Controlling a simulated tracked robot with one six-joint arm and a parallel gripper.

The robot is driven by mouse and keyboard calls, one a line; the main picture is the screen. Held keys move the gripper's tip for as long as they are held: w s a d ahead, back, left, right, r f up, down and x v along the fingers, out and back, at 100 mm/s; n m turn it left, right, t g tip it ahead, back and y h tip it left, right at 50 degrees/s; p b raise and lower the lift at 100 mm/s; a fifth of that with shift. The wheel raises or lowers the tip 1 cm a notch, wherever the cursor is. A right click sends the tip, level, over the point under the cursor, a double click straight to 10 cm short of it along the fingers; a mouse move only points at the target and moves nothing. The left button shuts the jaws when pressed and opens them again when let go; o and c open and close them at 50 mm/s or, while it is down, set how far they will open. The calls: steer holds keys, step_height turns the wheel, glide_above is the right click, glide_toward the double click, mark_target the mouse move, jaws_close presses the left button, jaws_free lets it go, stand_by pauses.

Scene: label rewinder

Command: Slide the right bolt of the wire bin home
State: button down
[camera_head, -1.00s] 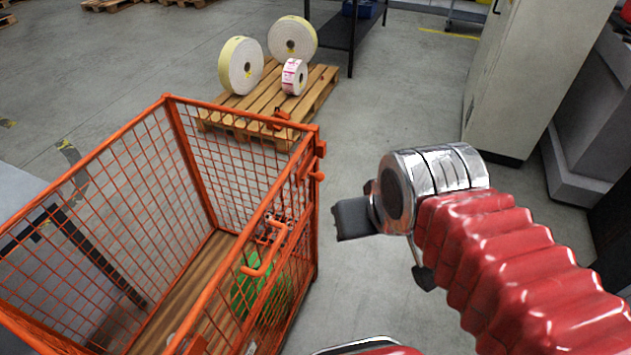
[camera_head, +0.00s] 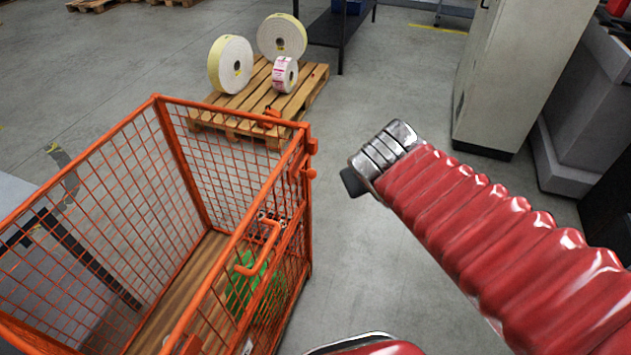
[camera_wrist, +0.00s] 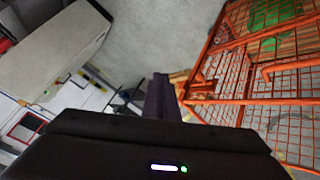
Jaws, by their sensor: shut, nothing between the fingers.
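The orange wire bin (camera_head: 236,240) stands at the left in the head view, and its mesh also shows at the right in the wrist view (camera_wrist: 255,98). Orange bolt hardware with a round knob (camera_head: 311,173) sits at the top of the bin's right corner post. An orange fitting in the wrist view (camera_wrist: 200,92) seems to be at the same corner. My gripper (camera_head: 350,183) is a short way right of that knob, apart from it. In the wrist view its dark fingers (camera_wrist: 160,85) are together and empty. Whether the bolt is seated cannot be told.
A bent orange handle (camera_head: 262,252) sticks out from the bin's near side. A wooden pallet (camera_head: 225,125) with label rolls (camera_head: 231,64) lies behind the bin. A beige cabinet (camera_head: 510,75) stands at the back right. The floor between bin and cabinet is clear.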

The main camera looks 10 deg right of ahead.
mark_target(307, 173)
steer(key=w+a+f+n+t+y, duration=0.1)
steer(key=w+f+n+t+y, duration=0.15)
steer(key=w+n, duration=0.45)
steer(key=w+a+f+n+g+y, duration=0.2)
steer(key=a+f, duration=0.5)
steer(key=f, duration=0.4)
steer(key=shift+n+g+y, duration=0.45)
steer(key=shift+n+y, duration=0.35)
steer(key=shift+y, duration=0.15)
steer(key=shift+w+a+f, duration=0.1)
steer(key=shift+f, duration=0.1)
steer(key=w+f, duration=0.6)
steer(key=w, duration=0.3)
steer(key=shift+w+a+f, duration=0.15)
steer(key=shift+w+f, duration=0.15)
stand_by(0.3)
